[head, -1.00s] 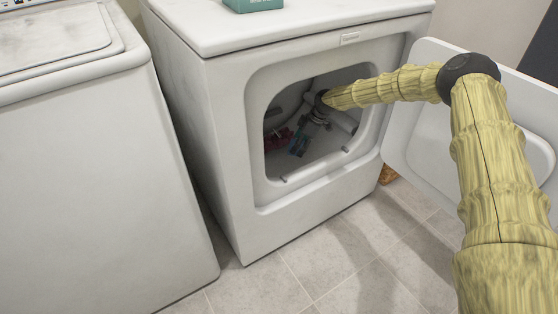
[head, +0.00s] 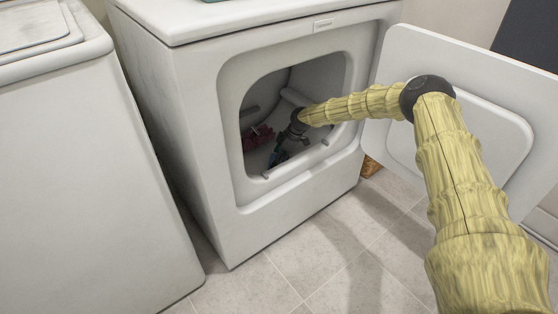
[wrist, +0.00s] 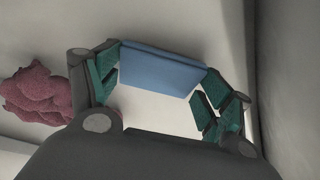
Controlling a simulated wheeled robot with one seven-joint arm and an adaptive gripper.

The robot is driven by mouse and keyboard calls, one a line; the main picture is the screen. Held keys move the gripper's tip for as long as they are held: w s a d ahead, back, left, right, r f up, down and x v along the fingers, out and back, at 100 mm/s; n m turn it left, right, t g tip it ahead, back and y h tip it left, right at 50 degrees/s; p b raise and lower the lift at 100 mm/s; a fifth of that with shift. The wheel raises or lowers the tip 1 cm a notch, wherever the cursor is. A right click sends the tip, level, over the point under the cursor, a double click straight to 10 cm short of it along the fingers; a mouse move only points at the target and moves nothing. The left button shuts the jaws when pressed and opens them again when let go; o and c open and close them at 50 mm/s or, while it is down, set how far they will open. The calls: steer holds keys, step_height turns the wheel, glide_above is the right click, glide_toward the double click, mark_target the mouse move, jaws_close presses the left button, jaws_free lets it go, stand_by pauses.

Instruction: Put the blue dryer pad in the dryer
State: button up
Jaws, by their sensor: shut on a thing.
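The white dryer (head: 290,208) stands with its round-cornered opening facing me and its door (head: 470,125) swung open to the right. My arm reaches through the opening, and my gripper (head: 279,154) is inside, low in the drum. In the wrist view my gripper (wrist: 160,80) is shut on the blue dryer pad (wrist: 160,68), with a green-padded finger at each end of it. The pad also shows small and dark at the fingertips in the head view (head: 274,158). I cannot tell whether the pad touches the drum floor.
A crumpled dark red cloth (head: 258,137) lies in the drum, left of my gripper; it also shows in the wrist view (wrist: 40,95). A white washer (head: 80,170) stands left of the dryer. The tiled floor (head: 310,260) in front is clear.

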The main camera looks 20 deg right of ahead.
steer(key=shift+r, duration=0.1)
steer(key=o, duration=0.7)
steer(key=p+v, duration=0.4)
steer(key=v, duration=0.8)
steer(key=shift+a, duration=0.1)
